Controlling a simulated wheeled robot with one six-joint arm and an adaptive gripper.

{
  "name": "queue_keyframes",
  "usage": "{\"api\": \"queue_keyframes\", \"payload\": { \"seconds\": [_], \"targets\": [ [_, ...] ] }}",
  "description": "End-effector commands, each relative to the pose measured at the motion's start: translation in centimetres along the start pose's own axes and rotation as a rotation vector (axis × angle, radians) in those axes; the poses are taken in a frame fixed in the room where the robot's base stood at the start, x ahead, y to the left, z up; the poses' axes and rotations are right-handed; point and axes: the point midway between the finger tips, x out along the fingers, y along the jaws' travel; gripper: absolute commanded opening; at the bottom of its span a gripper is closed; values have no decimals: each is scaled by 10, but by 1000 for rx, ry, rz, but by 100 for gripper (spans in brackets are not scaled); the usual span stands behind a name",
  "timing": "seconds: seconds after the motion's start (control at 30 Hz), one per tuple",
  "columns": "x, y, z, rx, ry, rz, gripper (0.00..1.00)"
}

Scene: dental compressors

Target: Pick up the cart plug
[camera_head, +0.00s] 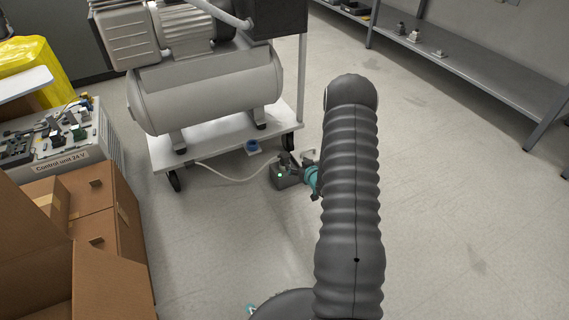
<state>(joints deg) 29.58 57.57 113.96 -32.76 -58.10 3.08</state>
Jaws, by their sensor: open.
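A pale cable (230,178) runs from the white cart (218,142) across the floor and ends beside a small grey block with a green light (281,181). The cart plug cannot be made out clearly; the cable's end is lost among small dark parts there. My gripper (297,160) is small and partly hidden at the end of my arm, beyond a teal wrist ring, close to the cable's end. It is open. I cannot tell whether it touches anything.
A blue round fitting (252,146) sits by the cart's edge. The cart carries a grey compressor tank (208,88). Cardboard boxes (95,215) and a control unit (75,158) stand left. A metal shelf (470,70) stands back right. Floor at right is clear.

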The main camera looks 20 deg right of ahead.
Motion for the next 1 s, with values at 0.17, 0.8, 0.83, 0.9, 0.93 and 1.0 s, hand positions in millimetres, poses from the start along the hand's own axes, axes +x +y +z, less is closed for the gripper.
{"api": "queue_keyframes", "payload": {
  "seconds": [0.17, 0.8, 0.83, 0.9, 0.93, 1.0],
  "targets": [
    [5, 0, 29, 23, 31, -16, 69],
    [89, -1, 28, 25, 40, -19, 69],
    [90, -1, 28, 26, 40, -19, 69],
    [93, -1, 28, 26, 39, -18, 69],
    [95, -1, 28, 26, 38, -18, 69],
    [102, 0, 27, 24, 40, -18, 69]
  ]
}}
